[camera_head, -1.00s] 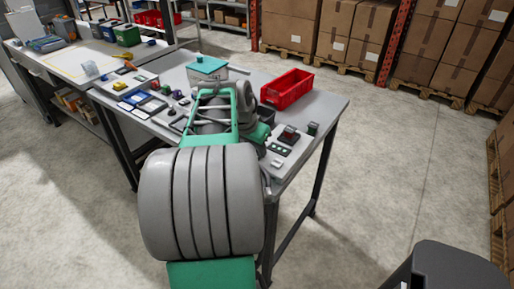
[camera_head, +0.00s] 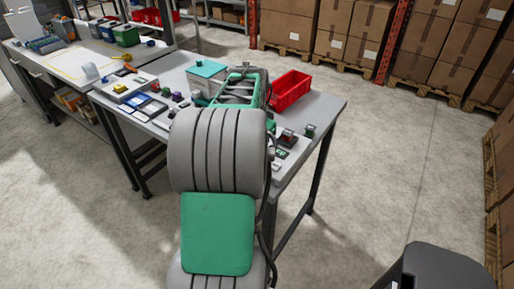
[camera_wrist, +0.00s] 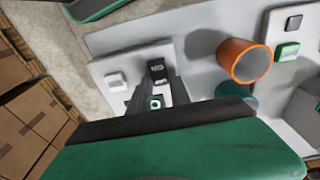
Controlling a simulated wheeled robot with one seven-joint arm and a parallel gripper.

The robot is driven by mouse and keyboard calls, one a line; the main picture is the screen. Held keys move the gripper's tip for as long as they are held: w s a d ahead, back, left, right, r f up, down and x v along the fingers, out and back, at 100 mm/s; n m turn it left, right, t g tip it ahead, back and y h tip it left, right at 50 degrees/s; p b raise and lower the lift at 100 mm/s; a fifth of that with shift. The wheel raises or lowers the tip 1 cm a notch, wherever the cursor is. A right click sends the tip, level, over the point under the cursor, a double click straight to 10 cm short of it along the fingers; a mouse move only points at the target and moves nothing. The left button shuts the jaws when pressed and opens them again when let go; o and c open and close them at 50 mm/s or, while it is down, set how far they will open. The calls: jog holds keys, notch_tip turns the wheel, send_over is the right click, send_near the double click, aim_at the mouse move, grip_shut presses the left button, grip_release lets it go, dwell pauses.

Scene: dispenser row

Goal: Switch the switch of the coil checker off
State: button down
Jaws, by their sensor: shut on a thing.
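In the wrist view a pale panel (camera_wrist: 108,68), which I take to be the coil checker, lies under my gripper (camera_wrist: 158,82). It carries a pale square button (camera_wrist: 117,80), a small dark switch (camera_wrist: 157,67) and a button with a green ring (camera_wrist: 155,103). The dark fingers of my gripper reach down to the panel and are shut on the dark switch. The fingers partly cover the panel. Whether the switch is on or off cannot be read.
In the wrist view an orange cup (camera_wrist: 243,62) and a teal round thing (camera_wrist: 247,92) stand close to the right of the fingers. Another panel has a green button (camera_wrist: 287,52). In the head view a red bin (camera_head: 291,91) and a teal-lidded box (camera_head: 207,72) stand on the table.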

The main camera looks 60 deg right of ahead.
jog(key=c, duration=1.2)
grip_release()
notch_tip(320, 180, up, 8)
jog(key=shift+a+f, duration=0.15)
jog(key=shift+a, duration=0.25)
jog(key=shift+w, duration=0.1)
